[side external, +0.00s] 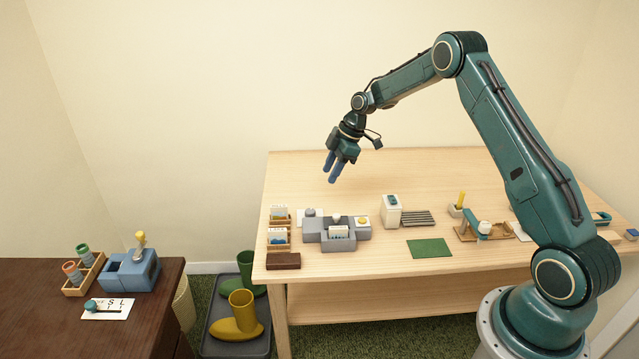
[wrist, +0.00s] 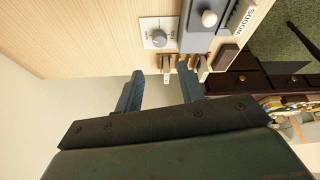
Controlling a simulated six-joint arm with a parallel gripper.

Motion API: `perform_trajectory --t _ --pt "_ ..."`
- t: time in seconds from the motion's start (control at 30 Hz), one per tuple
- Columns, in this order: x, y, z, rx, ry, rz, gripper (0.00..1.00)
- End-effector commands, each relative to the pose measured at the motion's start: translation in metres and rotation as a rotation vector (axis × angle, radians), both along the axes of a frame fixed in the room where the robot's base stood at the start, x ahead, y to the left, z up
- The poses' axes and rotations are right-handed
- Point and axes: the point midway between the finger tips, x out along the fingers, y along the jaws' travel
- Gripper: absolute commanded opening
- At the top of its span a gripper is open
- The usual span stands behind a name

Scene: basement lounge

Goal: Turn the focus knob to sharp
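The focus knob looks to be the round grey knob (wrist: 158,39) on a small white plate (wrist: 147,25) with dark markings, beside a grey device (wrist: 196,35) in the wrist view. The markings are too small to read, and I cannot tell the knob's setting. In the side view the knob (side external: 310,212) is at the back left of the light wooden table, left of the grey device (side external: 322,234). My gripper (side external: 332,176) hangs above the table, apart from the knob. Its two blue fingers (wrist: 161,75) are spread with nothing between them.
Small wooden holders with cards (side external: 279,236) and a dark brown block (side external: 283,261) stand left of the device. A white box (side external: 391,211) and a green mat (side external: 429,248) lie to its right. The table's back (side external: 400,170) is clear.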

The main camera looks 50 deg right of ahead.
Motion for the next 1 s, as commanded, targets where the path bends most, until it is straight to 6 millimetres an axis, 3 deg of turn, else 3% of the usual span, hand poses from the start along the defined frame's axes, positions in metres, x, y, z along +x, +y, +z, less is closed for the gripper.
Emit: perform_trajectory --t 0.27,0.47,1.0 --pt "0.001 0.001 -0.004 0.000 0.000 0.000 0.39" --pt "0.005 0.006 -0.019 0.001 0.001 -0.001 0.39" --pt "0.025 0.029 -0.092 0.000 0.002 0.000 0.39"
